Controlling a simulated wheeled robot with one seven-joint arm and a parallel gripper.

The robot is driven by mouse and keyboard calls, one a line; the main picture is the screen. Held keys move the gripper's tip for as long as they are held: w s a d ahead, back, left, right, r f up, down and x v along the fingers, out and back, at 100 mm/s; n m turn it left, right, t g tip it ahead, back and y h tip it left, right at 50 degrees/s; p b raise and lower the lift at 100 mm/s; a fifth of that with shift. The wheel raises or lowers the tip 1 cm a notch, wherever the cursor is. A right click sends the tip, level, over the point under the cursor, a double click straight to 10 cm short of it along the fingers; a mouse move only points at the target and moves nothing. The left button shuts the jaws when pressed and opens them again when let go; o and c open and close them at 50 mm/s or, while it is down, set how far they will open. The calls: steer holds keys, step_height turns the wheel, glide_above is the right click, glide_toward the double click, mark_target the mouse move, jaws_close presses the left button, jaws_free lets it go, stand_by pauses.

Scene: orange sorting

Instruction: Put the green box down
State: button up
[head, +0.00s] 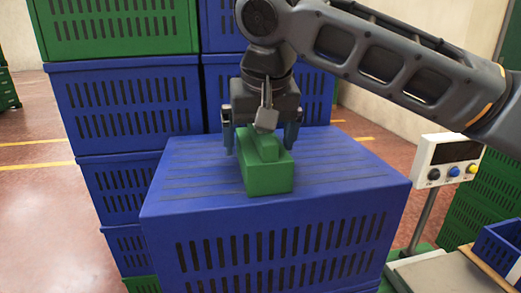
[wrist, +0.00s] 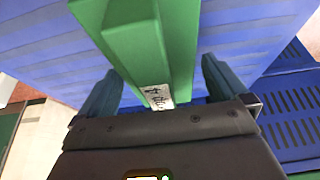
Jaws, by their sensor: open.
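The green box (head: 268,176) rests on the flat top of a blue crate (head: 365,180). It has a narrower raised green block on top, and a small white label with dark writing shows on it in the wrist view (wrist: 185,40). My gripper (head: 262,140) is directly above and around the raised block. Its two fingers stand apart on either side, with gaps to the block in both views. The gripper is open and holds nothing. The far side of the box is hidden by the gripper.
Stacked blue crates (head: 110,105) and a green crate (head: 110,28) rise behind. A scale display (head: 447,160) on a post stands at the right, near a small blue bin (head: 500,250). The crate top around the box is clear.

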steer(key=shift+w+f, duration=0.1)
steer(key=shift+f, duration=0.15)
steer(key=shift+c, duration=0.4)
steer(key=c, duration=1)
steer(key=shift+c, duration=1.1)
steer(key=shift+r, duration=0.15)
